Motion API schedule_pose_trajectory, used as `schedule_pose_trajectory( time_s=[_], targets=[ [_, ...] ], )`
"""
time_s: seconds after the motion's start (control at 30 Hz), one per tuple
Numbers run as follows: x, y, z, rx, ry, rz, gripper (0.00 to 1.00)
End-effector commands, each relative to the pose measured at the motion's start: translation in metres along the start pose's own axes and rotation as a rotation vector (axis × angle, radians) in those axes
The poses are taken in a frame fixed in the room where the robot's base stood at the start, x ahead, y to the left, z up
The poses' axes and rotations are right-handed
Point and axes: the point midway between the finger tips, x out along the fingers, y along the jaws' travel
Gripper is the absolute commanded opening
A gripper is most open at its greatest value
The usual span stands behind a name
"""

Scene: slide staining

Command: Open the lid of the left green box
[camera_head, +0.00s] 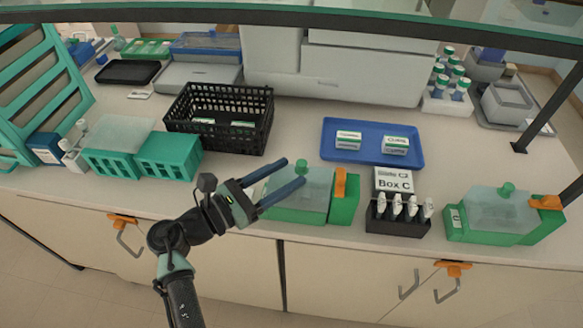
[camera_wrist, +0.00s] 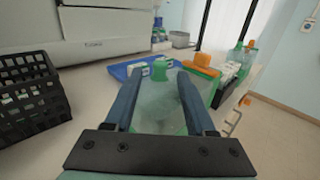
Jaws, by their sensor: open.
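The left green box (camera_head: 342,212) stands at the counter's front edge, with a translucent lid (camera_head: 312,184) that lies closed, a green knob (camera_head: 301,167) on top and an orange clip (camera_head: 340,184) at its right side. My gripper (camera_head: 293,173) is open, its two blue fingers reaching over the lid from the left. In the wrist view the fingers (camera_wrist: 158,78) extend over the lid toward the green knob (camera_wrist: 163,62), which shows between and just beyond the tips. The orange clip (camera_wrist: 202,65) shows beyond the right finger. I cannot tell whether the fingers touch the lid.
A second green box (camera_head: 488,222) stands at the right. A blue tray (camera_head: 372,154) with two small boxes lies behind. A black basket (camera_head: 220,118) and teal racks (camera_head: 168,157) stand left.

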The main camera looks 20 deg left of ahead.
Motion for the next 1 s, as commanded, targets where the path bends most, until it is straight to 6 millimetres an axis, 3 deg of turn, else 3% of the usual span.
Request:
schedule_pose_trajectory(
  time_s=[0.2,0.5,0.8,1.0],
  targets=[
    [0.018,0.000,0.000,0.001,0.000,-0.001,0.56],
    [0.019,0.000,0.000,0.001,0.000,0.000,0.54],
    [0.019,0.000,0.000,0.001,0.000,0.000,0.00],
    [0.019,0.000,0.000,0.001,0.000,0.000,0.00]
  ],
)
